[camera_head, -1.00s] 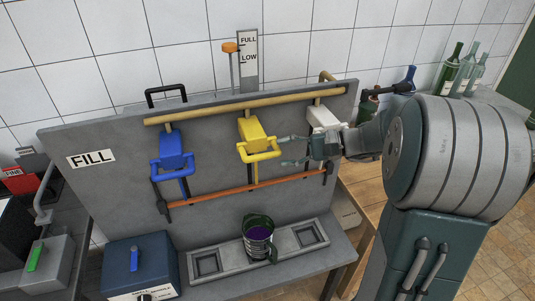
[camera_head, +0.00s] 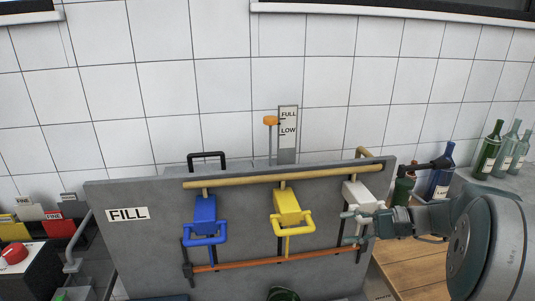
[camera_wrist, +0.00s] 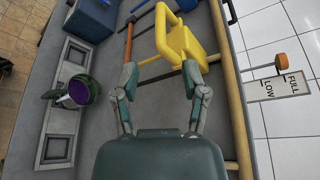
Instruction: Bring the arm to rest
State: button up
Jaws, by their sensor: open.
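My gripper (camera_head: 352,227) is at the right side of the filling panel, in front of the white valve (camera_head: 360,198). In the wrist view my gripper (camera_wrist: 163,80) has its two fingers spread with nothing between them. Beyond the fingertips is the yellow valve (camera_wrist: 180,42), apart from them as far as I can tell. The arm reaches in from the right edge of the head view.
The grey panel (camera_head: 130,245) carries a blue valve (camera_head: 205,212) and a yellow valve (camera_head: 287,204). A jug with purple contents (camera_wrist: 79,92) stands on the tray (camera_wrist: 70,50). Several bottles (camera_head: 489,150) stand at right.

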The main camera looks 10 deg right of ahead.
jog(key=s+a+n+h, duration=0.5)
jog(key=s+h, duration=0.2)
jog(key=s, duration=0.1)
jog(key=s+a+f+n+h, duration=0.1)
jog(key=s+a+n+h, duration=0.4)
jog(key=s+h, duration=0.2)
jog(key=shift+s+a+f+t+h, duration=0.3)
jog(key=shift+s+a, duration=0.1)
jog(key=shift+s, duration=0.6)
jog(key=shift+a, duration=0.1)
